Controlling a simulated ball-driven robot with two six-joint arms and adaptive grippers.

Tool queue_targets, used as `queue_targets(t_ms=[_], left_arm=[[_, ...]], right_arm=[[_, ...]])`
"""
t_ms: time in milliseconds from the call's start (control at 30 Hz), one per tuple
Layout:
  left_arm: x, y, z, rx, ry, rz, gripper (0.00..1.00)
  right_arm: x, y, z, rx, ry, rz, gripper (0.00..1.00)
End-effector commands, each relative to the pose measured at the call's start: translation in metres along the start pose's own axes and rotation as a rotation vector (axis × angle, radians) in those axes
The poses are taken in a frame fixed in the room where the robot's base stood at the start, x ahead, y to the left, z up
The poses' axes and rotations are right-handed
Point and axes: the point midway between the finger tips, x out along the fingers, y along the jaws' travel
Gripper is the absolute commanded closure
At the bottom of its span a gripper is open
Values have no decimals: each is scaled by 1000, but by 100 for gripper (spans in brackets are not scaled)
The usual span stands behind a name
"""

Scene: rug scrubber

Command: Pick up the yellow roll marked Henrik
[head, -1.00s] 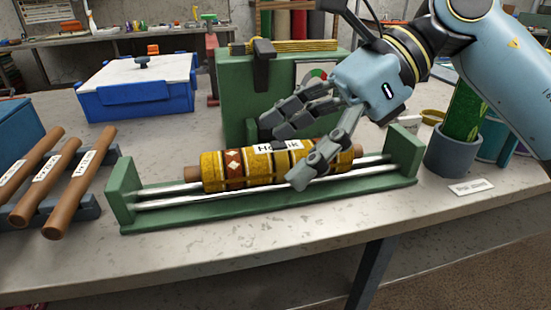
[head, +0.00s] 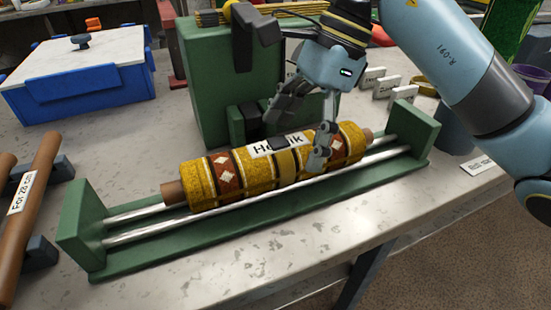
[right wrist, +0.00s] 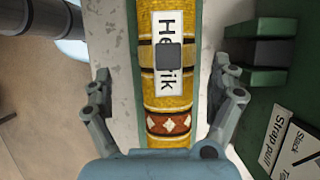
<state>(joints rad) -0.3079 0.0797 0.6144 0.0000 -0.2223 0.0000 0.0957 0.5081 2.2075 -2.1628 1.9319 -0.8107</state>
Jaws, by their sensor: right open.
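The yellow roll (head: 205,182) has dark bands, red diamond patches and a white label; it lies across two metal rods in a green stand (head: 82,225). A small dark square covers some letters of the label, leaving "He" and "ik" showing. My right gripper (head: 298,138) is open and empty over the roll, right of its middle. One finger shows on the near side and one on the far side. In the right wrist view the roll (right wrist: 165,92) runs between the spread fingers (right wrist: 163,72), with gaps on both sides. My left gripper is not in view.
A green machine block (head: 210,80) stands close behind the roll. Brown tubes (head: 30,215) lie at the left and a blue box (head: 80,90) at the back left. Small white signs (head: 385,86) stand at the back right. The near table strip is clear.

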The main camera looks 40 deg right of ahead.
Motion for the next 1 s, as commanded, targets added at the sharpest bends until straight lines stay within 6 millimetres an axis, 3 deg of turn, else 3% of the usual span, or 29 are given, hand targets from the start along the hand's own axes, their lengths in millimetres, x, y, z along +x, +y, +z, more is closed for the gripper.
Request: queue_targets(t_ms=[167,433,733,1000], left_arm=[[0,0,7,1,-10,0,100],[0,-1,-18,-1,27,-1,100],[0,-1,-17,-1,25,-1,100],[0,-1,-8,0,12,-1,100]], right_arm=[[15,-1,0,2,-2,2,8],[54,-7,0,2,-2,2,8],[62,-7,0,0,1,0,8],[61,-8,0,0,0,0,40]])
